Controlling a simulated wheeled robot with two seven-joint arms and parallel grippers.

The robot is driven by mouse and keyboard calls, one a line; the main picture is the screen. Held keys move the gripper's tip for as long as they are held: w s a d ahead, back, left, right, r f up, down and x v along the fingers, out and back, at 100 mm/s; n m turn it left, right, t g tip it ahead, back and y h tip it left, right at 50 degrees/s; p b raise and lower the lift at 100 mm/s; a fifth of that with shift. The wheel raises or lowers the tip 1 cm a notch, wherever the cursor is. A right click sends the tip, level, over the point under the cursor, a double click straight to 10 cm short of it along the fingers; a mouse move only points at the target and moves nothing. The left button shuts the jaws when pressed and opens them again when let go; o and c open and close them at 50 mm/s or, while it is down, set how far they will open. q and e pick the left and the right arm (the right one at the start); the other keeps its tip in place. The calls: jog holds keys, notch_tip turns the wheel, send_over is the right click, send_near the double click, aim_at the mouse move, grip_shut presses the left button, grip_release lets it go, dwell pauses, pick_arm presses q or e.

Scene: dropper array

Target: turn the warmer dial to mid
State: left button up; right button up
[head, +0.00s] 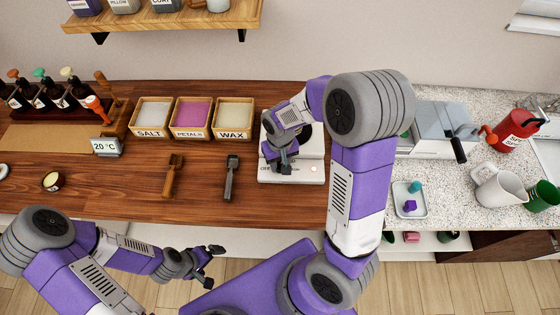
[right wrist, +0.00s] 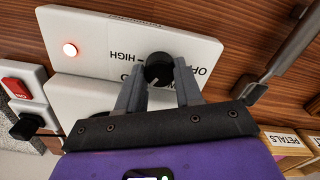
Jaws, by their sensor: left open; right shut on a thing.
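The white warmer (head: 312,172) stands on the wooden counter, partly hidden by my right arm. In the right wrist view its panel (right wrist: 105,40) shows the word HIGH, other partly covered lettering and a lit red lamp (right wrist: 70,49). The black dial (right wrist: 158,70) sits between the fingertips of my right gripper (right wrist: 159,67), which is shut on it. A pale mark shows on the dial's lower edge; its exact setting is hard to tell. In the head view my right gripper (head: 284,165) is at the warmer's front left. My left gripper (head: 208,268) is open and empty, in front of the counter.
Boxes of salt (head: 150,133), petals (head: 191,135) and wax (head: 233,135) stand left of the warmer. Two tools, one brown (head: 172,175) and one dark (head: 231,178), lie in front of them. A red switch (right wrist: 16,87) shows beside the warmer in the right wrist view.

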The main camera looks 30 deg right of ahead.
aim_at(280, 164)
dwell(0.5)
jog(key=o, duration=1)
jog(key=shift+o, duration=0.2)
jog(key=shift+r, duration=0.1)
notch_tip(280, 164, up, 7)
jog(key=shift+r+p, duration=0.2)
jog(key=shift+p, duration=0.55)
